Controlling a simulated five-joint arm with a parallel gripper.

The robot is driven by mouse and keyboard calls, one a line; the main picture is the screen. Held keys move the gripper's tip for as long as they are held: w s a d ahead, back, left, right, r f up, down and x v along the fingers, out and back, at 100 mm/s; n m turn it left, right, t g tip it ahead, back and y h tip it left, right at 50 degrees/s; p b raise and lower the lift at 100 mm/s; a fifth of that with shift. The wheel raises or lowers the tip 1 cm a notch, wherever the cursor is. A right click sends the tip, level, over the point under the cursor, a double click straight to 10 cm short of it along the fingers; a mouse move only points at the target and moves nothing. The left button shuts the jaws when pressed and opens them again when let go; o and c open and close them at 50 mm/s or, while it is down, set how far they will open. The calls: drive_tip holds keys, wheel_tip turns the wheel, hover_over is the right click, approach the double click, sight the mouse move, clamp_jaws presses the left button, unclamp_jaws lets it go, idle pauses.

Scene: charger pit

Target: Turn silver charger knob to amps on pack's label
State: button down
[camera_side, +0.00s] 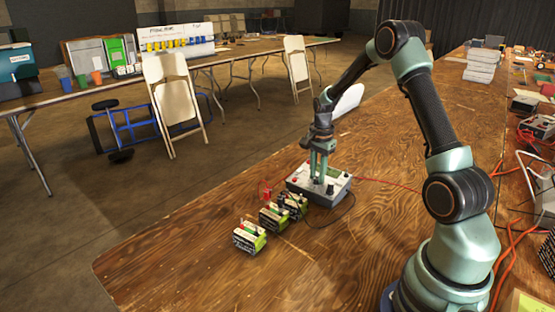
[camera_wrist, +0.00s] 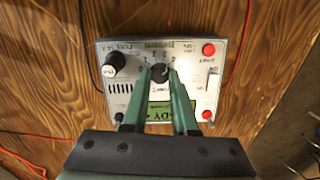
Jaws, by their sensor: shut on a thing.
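The charger (camera_side: 306,181) is a pale box on the wooden table; it fills the middle of the wrist view (camera_wrist: 122,88). Its dark centre knob (camera_wrist: 160,71) has a printed scale around it. My gripper (camera_wrist: 159,76) is over the panel, with its two green fingers shut on this knob; in the side view my gripper (camera_side: 318,179) reaches straight down onto the box.
A red cable (camera_side: 385,184) and a black cable run from the charger over the table. The table's left front is clear.

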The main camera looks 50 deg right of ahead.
sight(317, 179)
drive_tip(key=shift+w, duration=0.1)
drive_tip(key=c, duration=0.7)
unclamp_jaws()
drive_tip(key=r, duration=1.2)
drive_tip(key=shift+s+a+r, duration=0.1)
drive_tip(key=shift+s, duration=0.1)
drive_tip(key=s+a+r+n+t, duration=0.25)
drive_tip(key=a+r+n, duration=0.5)
drive_tip(key=a, duration=0.45)
drive_tip(key=s+a+n+t, duration=0.1)
drive_tip(key=s+a+n, duration=0.1)
drive_tip(key=a+n, duration=0.1)
drive_tip(key=s+a+n, duration=0.3)
drive_tip(key=a+n, duration=0.1)
drive_tip(key=s+a+n+t, duration=0.1)
drive_tip(key=s+a+n, duration=0.2)
drive_tip(key=a+n, duration=0.1)
drive_tip(key=shift+s+a+r+n+t, duration=0.15)
drive_tip(key=shift+s+a+n+t, duration=0.1)
drive_tip(key=shift+a+t, duration=0.1)
